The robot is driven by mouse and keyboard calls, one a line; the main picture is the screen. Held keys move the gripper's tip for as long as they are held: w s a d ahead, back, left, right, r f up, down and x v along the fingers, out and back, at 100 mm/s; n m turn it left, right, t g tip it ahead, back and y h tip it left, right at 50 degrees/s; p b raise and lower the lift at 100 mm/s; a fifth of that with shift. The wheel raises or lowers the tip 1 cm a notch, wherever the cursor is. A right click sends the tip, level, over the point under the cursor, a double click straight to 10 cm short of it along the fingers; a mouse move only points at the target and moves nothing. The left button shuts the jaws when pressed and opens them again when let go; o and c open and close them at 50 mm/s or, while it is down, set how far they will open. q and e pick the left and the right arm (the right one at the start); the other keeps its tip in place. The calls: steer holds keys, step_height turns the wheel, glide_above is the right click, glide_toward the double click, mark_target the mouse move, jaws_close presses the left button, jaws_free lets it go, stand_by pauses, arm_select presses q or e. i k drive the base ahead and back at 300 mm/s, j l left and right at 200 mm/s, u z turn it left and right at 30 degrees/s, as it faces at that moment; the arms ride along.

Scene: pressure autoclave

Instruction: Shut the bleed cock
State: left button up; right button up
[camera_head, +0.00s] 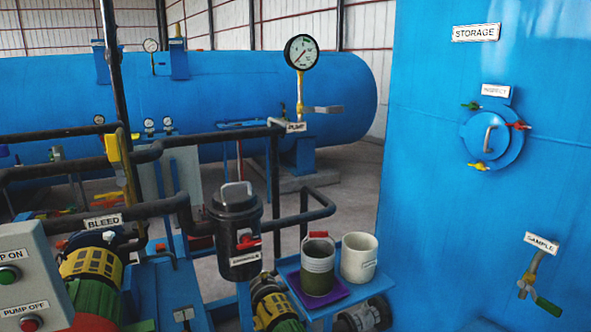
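The white BLEED label (103,221) is on a dark pipe at the left, above a yellow and green pump motor (92,268). A small pale fitting (109,237) sits just under the label. It is too small to tell whether this is the bleed cock, or how its handle is turned. Neither of my grippers is in view.
A pump control box (30,280) stands at the lower left, and dark pipes cross above the motor. A lidded black canister (232,225) stands at centre. A blue shelf (378,285) holds two cups. A blue storage tank (450,210) fills the right.

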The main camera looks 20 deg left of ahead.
mark_target(111, 140)
steer(key=k+u, duration=0.1)
steer(key=u, duration=1.55)
steer(key=l, duration=0.15)
steer(key=u, duration=0.05)
